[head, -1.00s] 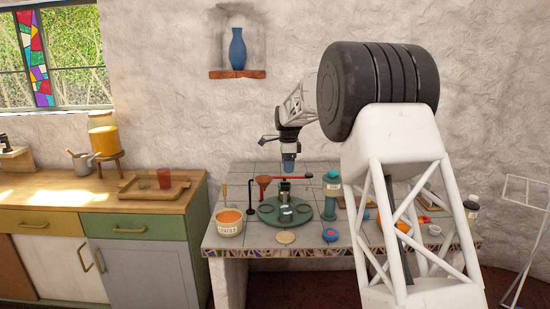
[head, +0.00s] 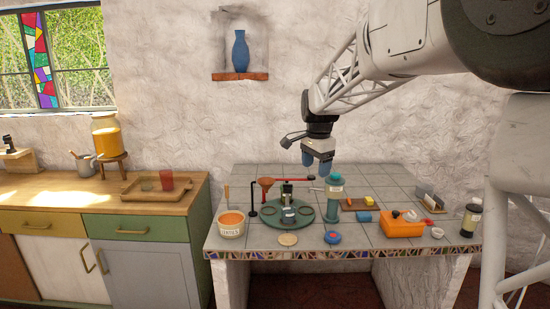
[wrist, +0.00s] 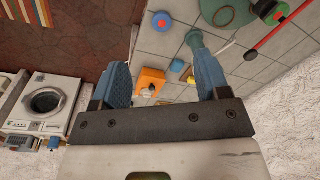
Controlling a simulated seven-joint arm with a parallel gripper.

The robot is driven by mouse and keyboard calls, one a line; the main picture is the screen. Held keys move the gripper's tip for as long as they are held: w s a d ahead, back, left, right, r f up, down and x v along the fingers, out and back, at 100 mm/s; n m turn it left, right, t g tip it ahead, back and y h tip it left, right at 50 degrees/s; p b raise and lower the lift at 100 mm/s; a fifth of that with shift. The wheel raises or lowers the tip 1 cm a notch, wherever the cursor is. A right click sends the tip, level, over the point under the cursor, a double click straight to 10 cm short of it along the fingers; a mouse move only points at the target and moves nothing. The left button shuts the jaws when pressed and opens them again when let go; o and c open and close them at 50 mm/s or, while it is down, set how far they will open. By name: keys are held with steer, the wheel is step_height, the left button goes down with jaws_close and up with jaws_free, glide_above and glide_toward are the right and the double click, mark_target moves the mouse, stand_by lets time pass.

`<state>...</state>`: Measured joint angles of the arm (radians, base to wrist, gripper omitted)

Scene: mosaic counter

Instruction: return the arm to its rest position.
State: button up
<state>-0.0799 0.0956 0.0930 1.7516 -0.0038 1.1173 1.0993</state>
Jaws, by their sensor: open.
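My gripper (head: 317,162) hangs from my arm above the back of the tiled counter (head: 385,240), in the head view. Its two blue fingers point down and stand apart, with nothing between them. In the wrist view my gripper (wrist: 163,85) also shows open and empty, with the counter well below the fingertips. My arm reaches in from the right, its white lattice link sloping down to the wrist. A teal bottle (head: 334,198) stands on the counter below the gripper, apart from it.
A green round tray (head: 302,217) holds small items beside a red-armed stand (head: 266,183). An orange box (head: 401,229), a dark bottle (head: 471,218) and a bowl (head: 231,224) stand on the counter. A wall niche holds a blue vase (head: 240,51).

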steer(key=s+d+n+t, duration=0.1)
steer(key=s+d+n, duration=0.15)
steer(key=s, duration=1.05)
steer(key=s+d+n, duration=0.2)
steer(key=s+n, duration=0.2)
steer(key=s, duration=0.9)
steer(key=s+d+f+n, duration=0.1)
steer(key=s+f, duration=0.3)
steer(key=s, duration=0.6)
steer(key=s+d+f+n, duration=0.1)
steer(key=s+f+n, duration=0.3)
steer(key=s, duration=0.6)
steer(key=shift+f+t, duration=0.3)
steer(key=shift+f, duration=0.1)
